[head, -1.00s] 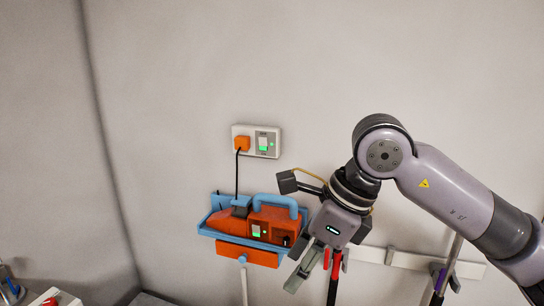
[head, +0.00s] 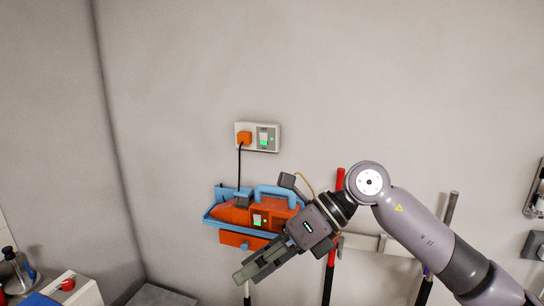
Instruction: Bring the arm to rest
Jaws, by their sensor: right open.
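My right gripper (head: 247,273) is in front of the wall, pointing down and to the left. Its jaws are open and I see nothing between them. The wrist overlaps the right end of an orange dryer-like device (head: 237,215) that sits in a blue wall holder (head: 209,217). Whether the gripper touches the device or holder cannot be told from this view. My right arm reaches in from the lower right. My left gripper is not in view.
A wall socket (head: 269,139) holds an orange plug (head: 244,138) with a black cord down to the device. Behind the arm, a red pole (head: 329,285) and a grey pole (head: 451,211) hang at a pale rail (head: 362,243). A white box (head: 86,290) stands lower left. The upper wall is clear.

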